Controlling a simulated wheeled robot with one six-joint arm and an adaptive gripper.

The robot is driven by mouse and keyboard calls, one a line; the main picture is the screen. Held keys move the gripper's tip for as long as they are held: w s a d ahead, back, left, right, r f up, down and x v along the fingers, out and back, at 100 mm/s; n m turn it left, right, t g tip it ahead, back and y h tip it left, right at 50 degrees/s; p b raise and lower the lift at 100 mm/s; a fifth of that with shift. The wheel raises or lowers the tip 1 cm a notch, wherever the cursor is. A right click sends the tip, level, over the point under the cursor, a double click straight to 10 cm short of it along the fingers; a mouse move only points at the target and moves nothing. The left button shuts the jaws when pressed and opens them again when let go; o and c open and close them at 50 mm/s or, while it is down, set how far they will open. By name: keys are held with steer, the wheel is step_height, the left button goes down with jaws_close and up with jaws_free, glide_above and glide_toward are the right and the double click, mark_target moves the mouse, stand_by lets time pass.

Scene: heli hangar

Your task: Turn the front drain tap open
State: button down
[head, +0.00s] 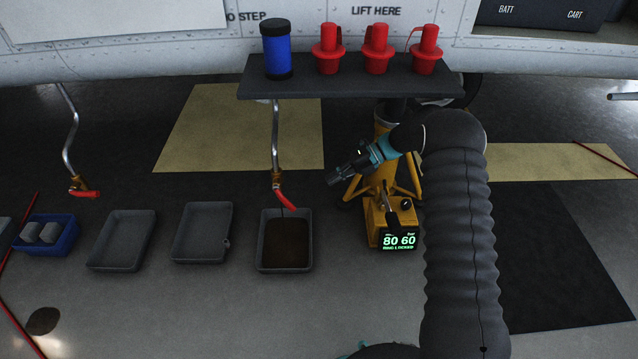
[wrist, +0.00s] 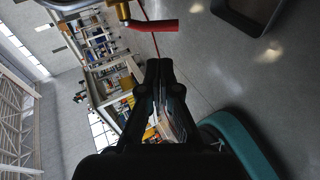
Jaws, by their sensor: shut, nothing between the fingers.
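Two drain taps with brass bodies and red lever handles hang on bent metal pipes under the white hull. The left tap (head: 80,188) has its lever pointing right, nearly level. The middle tap (head: 280,188) has its lever slanting down to the right, above a grey tray (head: 262,258) holding dark brown liquid. I cannot tell which one is the front tap. My gripper (head: 333,180) is shut and empty, to the right of the middle tap and apart from it. In the wrist view, the shut fingertips (wrist: 158,64) are below a red lever (wrist: 155,24), not touching it.
Two empty grey trays (head: 92,263) (head: 174,252) stand on the floor, with a blue bin (head: 62,246) at left. A dark shelf (head: 350,90) carries a blue canister (head: 277,52) and red plugs (head: 376,50) above. A yellow jack (head: 377,215) stands beside my arm.

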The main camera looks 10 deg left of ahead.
mark_target(285, 199)
steer(key=x, duration=1.2)
steer(key=shift+s+f+b, duration=0.2)
steer(key=shift+f+b, duration=0.05)
steer(key=shift+b, duration=0.05)
steer(key=shift+a, duration=0.1)
